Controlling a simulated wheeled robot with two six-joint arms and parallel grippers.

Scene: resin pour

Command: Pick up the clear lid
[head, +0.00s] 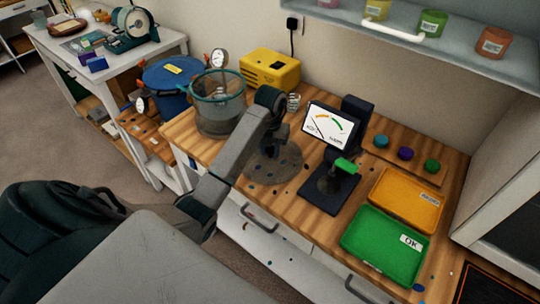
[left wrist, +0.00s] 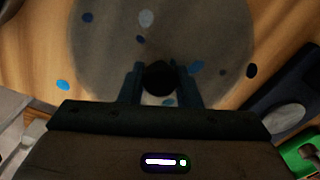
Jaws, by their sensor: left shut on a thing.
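The clear lid (head: 272,170) is a round, greyish see-through disc at the middle of the wooden bench, with specks showing through it. The lid also fills the upper middle of the left wrist view (left wrist: 105,40). My left gripper (head: 281,147) reaches down over it from above. In the left wrist view my left gripper (left wrist: 160,85) has its two fingers shut on the lid's dark round knob (left wrist: 160,77). I cannot tell whether the lid rests on the bench or is just above it. My right gripper is not in view.
A clear pot (head: 216,118) with a teal rim stands left of my arm, beside a blue pot (head: 170,82). A yellow box (head: 268,68) is behind. A dial scale (head: 330,128), an orange tray (head: 428,178) and a green OK tray (head: 375,262) are right. A shelf (head: 470,60) overhangs.

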